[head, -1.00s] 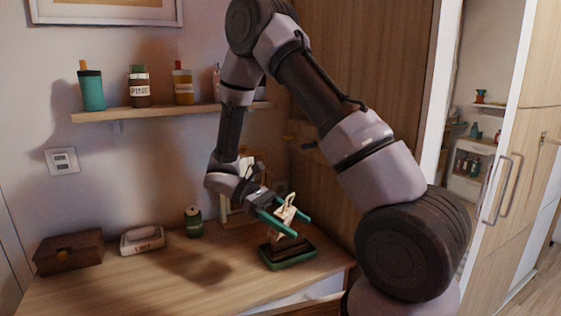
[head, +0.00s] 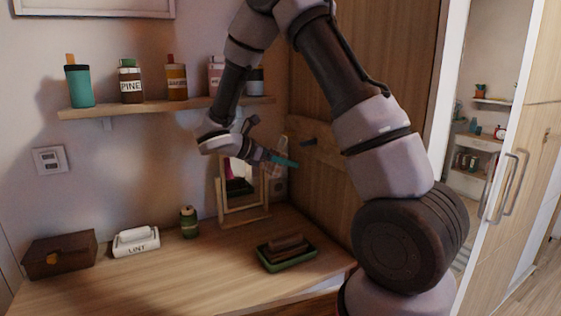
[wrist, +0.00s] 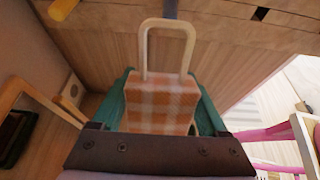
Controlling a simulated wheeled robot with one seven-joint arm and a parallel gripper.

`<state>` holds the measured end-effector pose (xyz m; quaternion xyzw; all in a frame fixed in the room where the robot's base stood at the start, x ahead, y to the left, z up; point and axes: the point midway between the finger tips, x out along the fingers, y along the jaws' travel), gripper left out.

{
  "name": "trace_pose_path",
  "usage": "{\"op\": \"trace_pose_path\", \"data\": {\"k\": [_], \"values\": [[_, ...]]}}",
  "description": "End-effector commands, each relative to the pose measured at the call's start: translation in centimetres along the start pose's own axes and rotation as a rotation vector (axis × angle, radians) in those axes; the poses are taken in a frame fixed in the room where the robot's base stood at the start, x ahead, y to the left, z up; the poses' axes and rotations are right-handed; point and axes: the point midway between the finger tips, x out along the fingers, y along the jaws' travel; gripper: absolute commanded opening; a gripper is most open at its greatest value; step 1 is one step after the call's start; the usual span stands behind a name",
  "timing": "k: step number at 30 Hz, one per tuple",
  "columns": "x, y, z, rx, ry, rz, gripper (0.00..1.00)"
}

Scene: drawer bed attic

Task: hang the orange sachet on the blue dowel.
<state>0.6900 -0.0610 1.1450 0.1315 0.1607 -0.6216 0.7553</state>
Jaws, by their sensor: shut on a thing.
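An orange checked sachet (wrist: 160,103) with a pale stiff loop (wrist: 168,24) is held between the teal fingers of my gripper (wrist: 163,112) in the wrist view. The loop points away from my gripper. A blue-grey dowel (wrist: 170,8) shows at the top edge, directly beyond the loop's top; I cannot tell whether they touch. In the head view my gripper (head: 284,161) is raised beside the wooden panel, and the sachet is small and blurred there. A dark peg (head: 309,142) sticks out near it; its colour is unclear.
A yellow dowel (wrist: 63,9) is left of the blue-grey one on the wooden rail (wrist: 225,22). Below my gripper are a framed mirror (head: 228,214) and a green tray (head: 287,264) with brown contents. A bottle shelf (head: 165,108) is to the left.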

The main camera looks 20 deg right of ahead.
Motion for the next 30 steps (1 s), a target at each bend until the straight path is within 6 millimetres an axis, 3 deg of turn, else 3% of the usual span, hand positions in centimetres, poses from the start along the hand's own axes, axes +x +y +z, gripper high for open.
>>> {"op": "trace_pose_path", "data": {"k": [30], "values": [[5.8, 0.0, 2.0, 0.002, 0.0, -0.001, 0.12]]}}
